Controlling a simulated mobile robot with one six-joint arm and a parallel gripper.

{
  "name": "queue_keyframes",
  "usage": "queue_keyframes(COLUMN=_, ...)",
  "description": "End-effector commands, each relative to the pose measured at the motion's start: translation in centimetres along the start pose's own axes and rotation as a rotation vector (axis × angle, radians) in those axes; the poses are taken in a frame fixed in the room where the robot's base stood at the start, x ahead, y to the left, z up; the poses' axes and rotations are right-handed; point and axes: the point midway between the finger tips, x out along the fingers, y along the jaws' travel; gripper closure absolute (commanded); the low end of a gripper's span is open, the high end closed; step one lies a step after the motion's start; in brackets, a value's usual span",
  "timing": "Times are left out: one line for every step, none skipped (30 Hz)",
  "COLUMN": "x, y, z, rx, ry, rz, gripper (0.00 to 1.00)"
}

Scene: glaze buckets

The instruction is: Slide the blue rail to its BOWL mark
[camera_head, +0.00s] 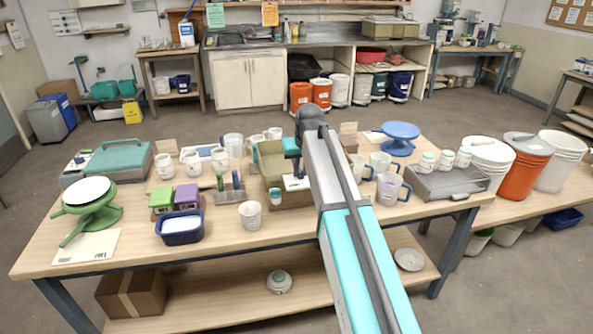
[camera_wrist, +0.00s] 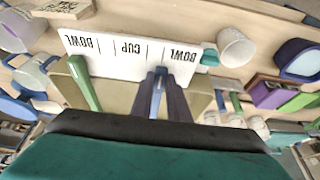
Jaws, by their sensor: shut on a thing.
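The blue rail (camera_wrist: 156,98) shows in the wrist view as a slim upright bar between the dark fingers of my gripper (camera_wrist: 161,74), which is shut on it. A white scale card (camera_wrist: 108,62) reads BOWL, CUP, BOWL, upside down, with short lines between. The blue rail stands near the line beside the right-hand BOWL. A green rail (camera_wrist: 84,84) stands near the left-hand BOWL, apart from my gripper. Both are at an olive box (camera_wrist: 115,88). In the head view my gripper (camera_head: 293,168) is over this box (camera_head: 269,150), and my arm hides part of it.
A white cup (camera_wrist: 236,48) stands close to the card's right end; it also shows in the head view (camera_head: 250,215). A navy tub (camera_head: 181,238) and a rack (camera_head: 230,197) with green and blue handles stand left. Mugs (camera_head: 389,189) stand right. The front table edge is mostly clear.

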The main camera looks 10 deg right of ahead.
Motion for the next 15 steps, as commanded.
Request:
queue_keyframes(x=-0.1, y=-0.1, z=-0.1, rx=0.0, ry=0.003, rz=0.0, gripper=1.0)
queue_keyframes(x=-0.1, y=-0.1, z=-0.1, rx=-0.001, ry=0.003, rz=0.0, gripper=1.0)
queue_keyframes(x=-0.1, y=-0.2, z=-0.1, rx=-0.002, ry=0.003, rz=0.0, gripper=1.0)
queue_keyframes(x=-0.1, y=-0.3, z=-0.1, rx=-0.003, ry=0.003, rz=-0.001, gripper=1.0)
queue_keyframes(x=0.0, y=-0.3, z=-0.1, rx=-0.004, ry=0.003, rz=-0.001, gripper=1.0)
queue_keyframes(x=0.0, y=-0.5, z=-0.1, rx=-0.005, ry=0.004, rz=-0.001, gripper=1.0)
queue_keyframes(x=0.0, y=-0.6, z=-0.1, rx=-0.005, ry=0.004, rz=-0.002, gripper=1.0)
queue_keyframes(x=0.0, y=-0.7, z=-0.1, rx=-0.006, ry=0.004, rz=-0.002, gripper=1.0)
queue_keyframes(x=0.0, y=-0.8, z=-0.1, rx=-0.008, ry=0.004, rz=-0.003, gripper=1.0)
queue_keyframes(x=0.0, y=-0.9, z=-0.1, rx=-0.008, ry=0.004, rz=-0.004, gripper=1.0)
queue_keyframes(x=0.0, y=-1.0, z=-0.1, rx=-0.009, ry=0.004, rz=-0.004, gripper=0.8)
queue_keyframes(x=0.0, y=-1.1, z=-0.1, rx=-0.01, ry=0.004, rz=-0.004, gripper=0.73)
queue_keyframes(x=0.0, y=-1.1, z=-0.1, rx=-0.011, ry=0.003, rz=-0.005, gripper=0.68)
queue_keyframes(x=0.0, y=-1.2, z=-0.1, rx=-0.012, ry=0.003, rz=-0.005, gripper=0.66)
queue_keyframes(x=0.0, y=-1.2, z=-0.1, rx=-0.012, ry=0.003, rz=-0.005, gripper=0.66)
